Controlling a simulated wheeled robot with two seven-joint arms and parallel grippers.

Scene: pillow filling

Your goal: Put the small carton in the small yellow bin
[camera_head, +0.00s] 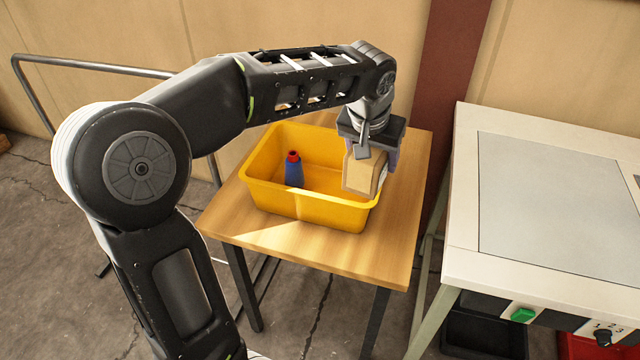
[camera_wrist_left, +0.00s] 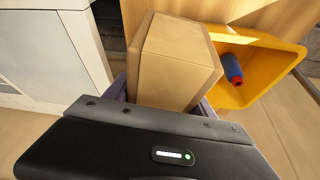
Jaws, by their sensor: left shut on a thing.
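The small carton (camera_head: 363,174) is a tan cardboard box with a pale side. My left gripper (camera_head: 370,150) is shut on it and holds it over the right end of the small yellow bin (camera_head: 308,211). In the left wrist view the carton (camera_wrist_left: 178,60) sits between the purple-grey fingers, with the bin (camera_wrist_left: 262,75) beside it to the right. The carton's lower end overlaps the bin's right rim in the head view; I cannot tell its exact height. My right gripper is not in view.
A blue bottle with a red cap (camera_head: 293,170) stands inside the bin, toward its left. The bin rests on a wooden table (camera_head: 330,250). A white workbench (camera_head: 540,200) stands to the right, and a metal rail (camera_head: 90,64) behind at left.

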